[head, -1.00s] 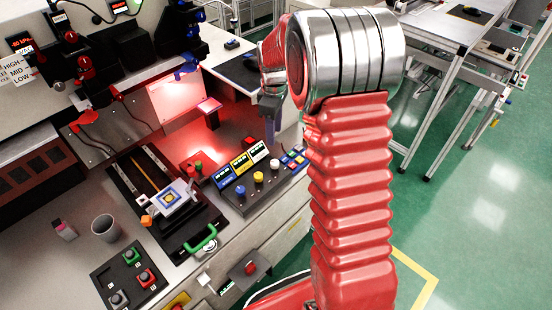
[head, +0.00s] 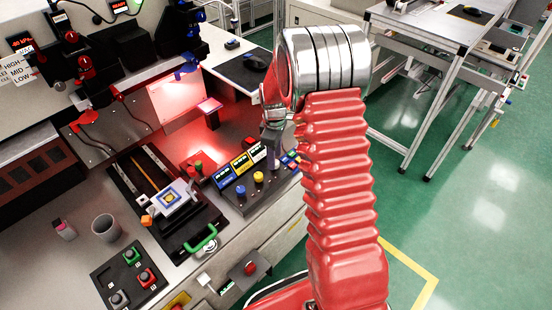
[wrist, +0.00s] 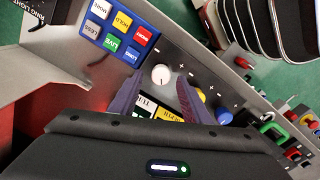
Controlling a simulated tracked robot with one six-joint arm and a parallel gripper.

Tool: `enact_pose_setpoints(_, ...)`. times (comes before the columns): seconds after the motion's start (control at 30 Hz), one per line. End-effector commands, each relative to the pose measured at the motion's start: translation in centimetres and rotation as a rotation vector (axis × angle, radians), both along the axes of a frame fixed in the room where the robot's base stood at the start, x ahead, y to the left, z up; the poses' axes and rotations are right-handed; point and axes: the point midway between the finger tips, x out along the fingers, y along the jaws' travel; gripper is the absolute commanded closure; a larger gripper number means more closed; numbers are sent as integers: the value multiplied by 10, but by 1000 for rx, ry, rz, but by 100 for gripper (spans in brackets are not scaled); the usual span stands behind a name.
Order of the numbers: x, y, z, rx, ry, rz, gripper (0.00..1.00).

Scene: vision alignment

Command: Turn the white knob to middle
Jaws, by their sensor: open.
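The white knob (wrist: 161,75) shows in the wrist view on a dark control panel (wrist: 180,62), with a small mark on its face pointing toward the bottom of the picture. My gripper (wrist: 162,82) is open, its two purple fingers to the left and right of the knob in that view. I cannot tell whether either finger touches it. In the head view my gripper (head: 272,160) points down over the right part of the control panel (head: 249,197) and hides the white knob.
The yellow knob (head: 258,176) and blue knob (head: 240,191) stand beside it on the panel. Display boxes (head: 239,163) stand behind the knobs. A block of coloured buttons (wrist: 118,30) is close by in the wrist view. A lit red-glowing station (head: 180,100) lies farther back.

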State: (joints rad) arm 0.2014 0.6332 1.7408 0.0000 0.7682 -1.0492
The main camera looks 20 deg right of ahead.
Motion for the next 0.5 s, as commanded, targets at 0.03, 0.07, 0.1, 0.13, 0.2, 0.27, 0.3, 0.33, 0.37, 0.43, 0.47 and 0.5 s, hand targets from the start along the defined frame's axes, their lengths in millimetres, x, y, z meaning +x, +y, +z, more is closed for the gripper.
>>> enact_pose_setpoints(0.03,-1,0,-6,1,2,0,57)
enact_pose_setpoints(0.07,0,0,-9,0,1,0,57)
enact_pose_setpoints(0.1,0,0,-12,1,1,0,57)
enact_pose_setpoints(0.13,0,0,-14,1,1,0,57)
enact_pose_setpoints(0.2,0,0,-17,1,1,0,57)
enact_pose_setpoints(0.27,0,0,-18,0,0,0,57)
enact_pose_setpoints(0.3,0,0,-19,0,0,0,57)
enact_pose_setpoints(0.33,0,0,-19,0,0,-1,57)
enact_pose_setpoints(0.37,0,0,-19,0,0,-1,57)
enact_pose_setpoints(0.43,0,0,-19,0,0,-1,57)
enact_pose_setpoints(0.47,0,0,-18,0,0,-1,57)
enact_pose_setpoints(0.5,0,0,-18,0,0,-1,57)
